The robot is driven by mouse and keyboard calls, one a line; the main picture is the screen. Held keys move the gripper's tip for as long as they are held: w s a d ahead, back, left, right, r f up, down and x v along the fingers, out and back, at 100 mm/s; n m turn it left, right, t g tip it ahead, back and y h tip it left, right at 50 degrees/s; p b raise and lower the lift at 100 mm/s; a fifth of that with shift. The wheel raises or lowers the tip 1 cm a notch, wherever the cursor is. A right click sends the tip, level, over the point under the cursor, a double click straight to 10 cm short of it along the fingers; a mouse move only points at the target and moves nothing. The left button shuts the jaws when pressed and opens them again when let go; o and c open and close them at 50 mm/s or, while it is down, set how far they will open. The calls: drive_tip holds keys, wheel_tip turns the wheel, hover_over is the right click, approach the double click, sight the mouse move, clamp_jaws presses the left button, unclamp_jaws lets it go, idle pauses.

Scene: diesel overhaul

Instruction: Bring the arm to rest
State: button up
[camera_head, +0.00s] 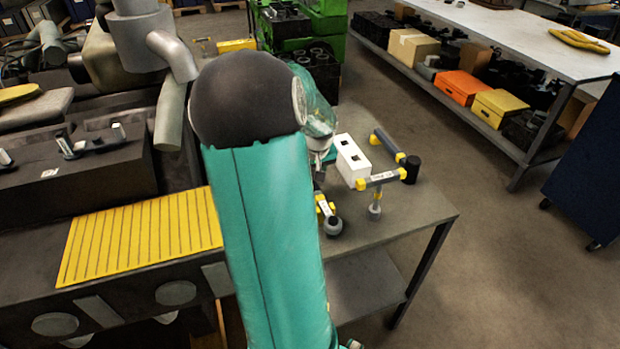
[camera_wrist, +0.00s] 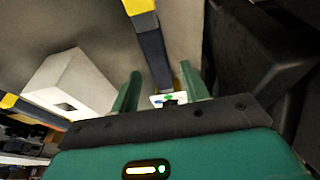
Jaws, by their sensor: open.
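My teal arm crosses the middle of the head view and mostly hides the gripper behind it. In the wrist view my gripper (camera_wrist: 161,73) is open, its two green fingers spread apart. A dark grey bar with yellow parts (camera_wrist: 152,55) shows between the fingers, with a small white label near its lower end. I cannot tell how far below the fingers it lies. The fingers are not closed on it. A white block with a dark slot (camera_wrist: 70,85) is left of the fingers; in the head view it stands on the workbench (camera_head: 415,208).
Grey-and-yellow tools (camera_head: 386,146) and a black cylinder (camera_head: 412,169) are by the white block. A yellow slotted panel (camera_head: 140,235) and large engine parts (camera_head: 75,165) lie left of my arm. A shelved table (camera_head: 530,50) stands across open floor (camera_head: 500,250). A dark blue cabinet (camera_head: 590,165) is at the right edge.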

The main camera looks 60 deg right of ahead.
drive_tip(key=v, duration=1)
drive_tip(key=shift+r, duration=0.1)
drive_tip(key=w+a+r+n+t+y, duration=0.15)
drive_tip(key=w+a, duration=0.25)
drive_tip(key=a, duration=0.4)
drive_tip(key=w+a+r+n, duration=0.15)
drive_tip(key=w+a, duration=0.25)
drive_tip(key=a, duration=0.4)
drive_tip(key=w+a+r+n+t, duration=0.15)
drive_tip(key=w+a, duration=0.25)
drive_tip(key=a, duration=0.4)
drive_tip(key=s+a+r+n, duration=0.1)
drive_tip(key=s+a+n, duration=0.1)
drive_tip(key=a, duration=0.9)
drive_tip(key=s+a+r+n, duration=0.1)
drive_tip(key=s+a+n, duration=0.1)
drive_tip(key=a, duration=0.9)
drive_tip(key=shift+s+r+y, duration=0.3)
drive_tip(key=shift+s+y, duration=0.05)
drive_tip(key=shift+s, duration=0.25)
